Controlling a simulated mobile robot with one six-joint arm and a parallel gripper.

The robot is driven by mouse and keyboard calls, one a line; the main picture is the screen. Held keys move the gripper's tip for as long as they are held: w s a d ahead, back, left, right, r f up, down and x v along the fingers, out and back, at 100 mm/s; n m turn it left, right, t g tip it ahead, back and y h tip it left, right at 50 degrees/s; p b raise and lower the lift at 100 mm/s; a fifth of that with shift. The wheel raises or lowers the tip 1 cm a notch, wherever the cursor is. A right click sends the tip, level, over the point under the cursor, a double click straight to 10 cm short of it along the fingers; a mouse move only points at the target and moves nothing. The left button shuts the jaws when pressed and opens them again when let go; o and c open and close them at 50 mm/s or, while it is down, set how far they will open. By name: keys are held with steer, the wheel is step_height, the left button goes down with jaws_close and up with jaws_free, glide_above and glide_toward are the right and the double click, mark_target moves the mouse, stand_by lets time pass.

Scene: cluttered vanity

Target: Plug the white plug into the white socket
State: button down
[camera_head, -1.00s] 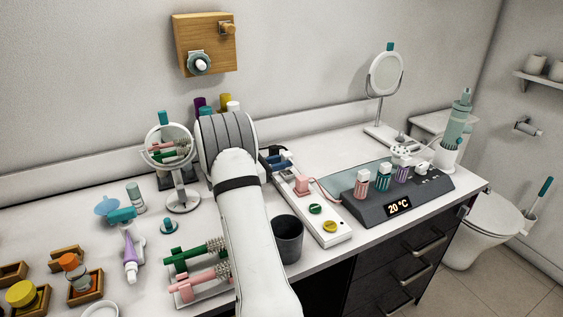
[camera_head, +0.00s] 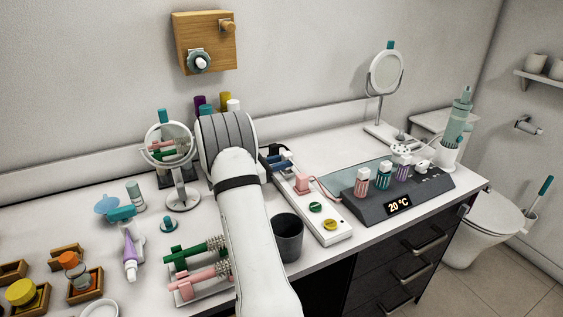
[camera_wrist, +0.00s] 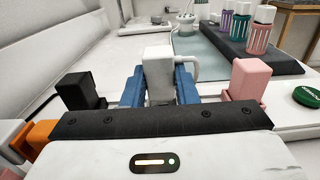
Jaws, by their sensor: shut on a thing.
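The white plug (camera_wrist: 157,72) is between the blue fingers of my gripper (camera_wrist: 158,88) in the wrist view. My gripper is shut on it, with one finger on each side. A white cord bends off the plug's right side. The plug is over the white power strip (camera_head: 340,233), between a black plug (camera_wrist: 82,90) and a pink plug (camera_wrist: 250,77). The white socket itself is not visible; my gripper covers the spot below the plug. I cannot tell whether the plug's prongs are in a socket. In the head view my gripper (camera_head: 281,160) is partly behind my arm.
An orange plug (camera_wrist: 40,133) stands left of the black one. Green (camera_head: 316,207) and yellow (camera_head: 330,224) buttons are on the strip's near end. A grey cup (camera_head: 288,240) stands left of the strip.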

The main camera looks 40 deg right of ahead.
steer(key=shift+f+b, duration=0.55)
steer(key=shift+f, duration=0.55)
steer(key=c, duration=1.4)
jaws_free()
steer(key=shift+o, duration=0.5)
steer(key=o, duration=0.5)
step_height(320, 180, up, 10)
steer(key=shift+a, duration=0.1)
